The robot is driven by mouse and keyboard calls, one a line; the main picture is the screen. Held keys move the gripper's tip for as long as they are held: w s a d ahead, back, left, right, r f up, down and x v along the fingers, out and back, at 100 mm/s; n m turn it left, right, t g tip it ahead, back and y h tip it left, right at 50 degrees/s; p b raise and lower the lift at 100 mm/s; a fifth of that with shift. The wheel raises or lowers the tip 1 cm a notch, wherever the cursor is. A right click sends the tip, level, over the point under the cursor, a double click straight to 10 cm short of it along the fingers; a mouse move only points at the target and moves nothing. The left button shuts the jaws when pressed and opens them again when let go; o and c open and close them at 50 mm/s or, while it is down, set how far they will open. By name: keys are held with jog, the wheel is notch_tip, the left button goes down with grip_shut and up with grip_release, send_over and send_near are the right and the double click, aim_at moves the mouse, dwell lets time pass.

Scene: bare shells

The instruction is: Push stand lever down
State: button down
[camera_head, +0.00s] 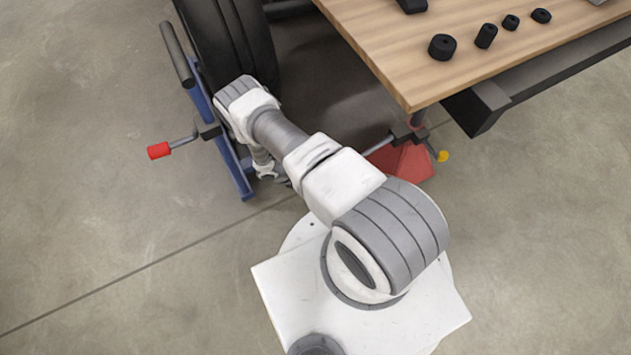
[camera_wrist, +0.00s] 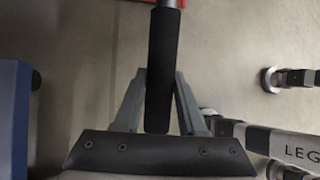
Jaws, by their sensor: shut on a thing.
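In the wrist view, my gripper (camera_wrist: 160,78) has its two grey fingers on either side of a black cylindrical lever handle (camera_wrist: 160,55) and is shut on it. The handle runs up toward a red part (camera_wrist: 178,3) at the top edge. In the head view, my gripper (camera_head: 275,174) is low beside the blue stand (camera_head: 238,175), mostly under my arm. The handle cannot be made out there. The stand also carries a rod with a red knob (camera_head: 158,150) on its left side.
A large black tyre (camera_head: 230,45) stands behind the blue stand. A wooden table (camera_head: 400,50) with several black parts is at upper right. Below its corner are a red part (camera_head: 402,162) and a yellow knob (camera_head: 442,156). The floor at left is clear.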

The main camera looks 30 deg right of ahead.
jog(key=shift+w+f, duration=0.15)
jog(key=shift+f, duration=0.1)
jog(key=c, duration=0.5)
grip_release()
jog(key=p+v, duration=0.2)
jog(key=v, duration=0.5)
jog(key=shift+a+r+p, duration=0.1)
jog(key=shift+r+p, duration=0.2)
